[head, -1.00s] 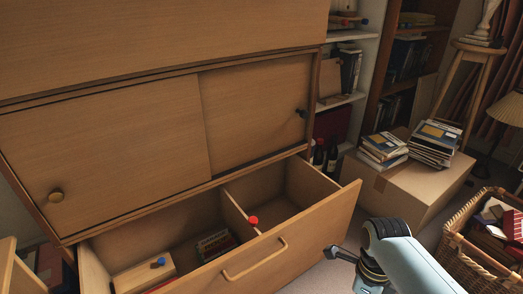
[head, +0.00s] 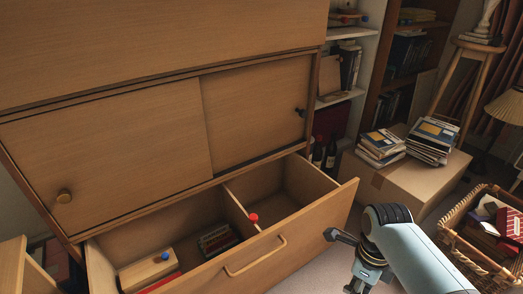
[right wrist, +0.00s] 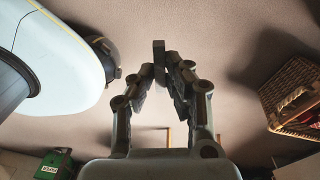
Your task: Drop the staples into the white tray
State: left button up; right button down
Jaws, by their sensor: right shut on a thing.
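My right gripper (right wrist: 163,72) is shut on a small dark grey block (right wrist: 158,52), which sticks up between its fingertips in the right wrist view. It seems to be the staples, but the picture is too dim to be sure. In the head view my right arm comes in at the lower right, in front of the drawer's right end. I cannot make out the white tray in either view. My left gripper is not in view.
An open wooden drawer (head: 318,212) with a divider holds a wooden box (head: 147,272) and a small rack (head: 216,240). A cardboard box (head: 392,183) bears stacked books. A wicker basket (head: 452,240) stands at right. Green box (right wrist: 55,164) at the wrist view's lower left.

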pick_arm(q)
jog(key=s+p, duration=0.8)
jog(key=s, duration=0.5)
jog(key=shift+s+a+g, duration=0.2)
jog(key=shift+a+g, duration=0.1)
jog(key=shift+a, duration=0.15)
pick_arm(e)
notch_tip(320, 180, up, 13)
jog(key=w, duration=0.2)
jog(key=shift+w+t, duration=0.35)
jog(key=shift+t, duration=0.05)
